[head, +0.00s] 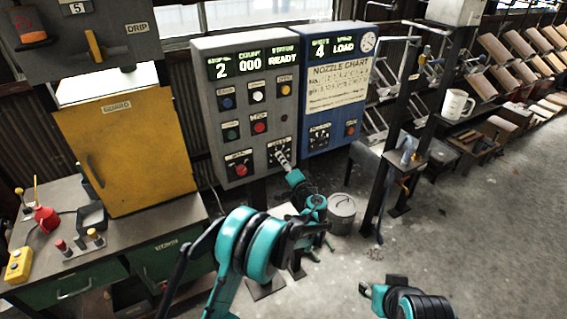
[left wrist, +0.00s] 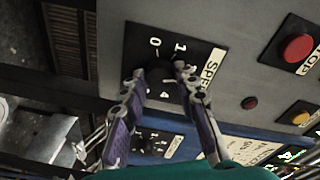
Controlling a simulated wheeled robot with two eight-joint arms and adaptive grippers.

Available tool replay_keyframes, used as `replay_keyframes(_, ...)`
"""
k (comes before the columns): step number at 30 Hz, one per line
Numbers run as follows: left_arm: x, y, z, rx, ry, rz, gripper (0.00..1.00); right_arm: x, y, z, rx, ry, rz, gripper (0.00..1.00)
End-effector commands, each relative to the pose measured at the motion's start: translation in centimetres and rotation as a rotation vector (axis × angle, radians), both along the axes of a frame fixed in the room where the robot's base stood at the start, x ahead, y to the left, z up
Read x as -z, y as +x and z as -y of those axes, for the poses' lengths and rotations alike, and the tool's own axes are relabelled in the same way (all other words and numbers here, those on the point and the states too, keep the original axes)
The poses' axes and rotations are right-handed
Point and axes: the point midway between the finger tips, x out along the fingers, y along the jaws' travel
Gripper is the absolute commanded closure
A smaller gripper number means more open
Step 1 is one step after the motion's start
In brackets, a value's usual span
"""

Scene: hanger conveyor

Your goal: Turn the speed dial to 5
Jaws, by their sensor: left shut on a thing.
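The speed dial (head: 279,150) is at the lower right of the grey control panel (head: 245,105). In the left wrist view the black dial plate (left wrist: 172,50) carries the digits 0, 1 and 4 and part of a "SPEED" label. My left gripper (left wrist: 162,74) reaches the dial with both fingers shut around the knob, which is mostly hidden between the fingertips. The knob's pointer cannot be made out. My right gripper (head: 372,297) is low at the right of the head view, away from the panel; its jaw state is unclear.
The grey panel's display reads 2, 000, READY. A blue panel (head: 335,85) with a nozzle chart adjoins it on the right. A red button (head: 260,127) sits above the dial. A yellow guard (head: 130,150) stands left, and a metal bucket (head: 342,212) is on the floor.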

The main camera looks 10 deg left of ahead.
Motion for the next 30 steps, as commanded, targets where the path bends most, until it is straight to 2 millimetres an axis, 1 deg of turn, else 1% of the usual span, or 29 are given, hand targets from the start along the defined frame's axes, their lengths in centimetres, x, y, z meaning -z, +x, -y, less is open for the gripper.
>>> replay_keyframes(9,0.0,0.0,0.0,0.001,0.228,-0.155,0.99,0.9,0.0,0.0,0.000,0.000,0.000,0.60)
replay_keyframes(30,-0.4,0.1,0.2,0.000,0.779,-0.527,0.99,2.0,0.0,0.0,0.000,0.000,0.000,0.60)
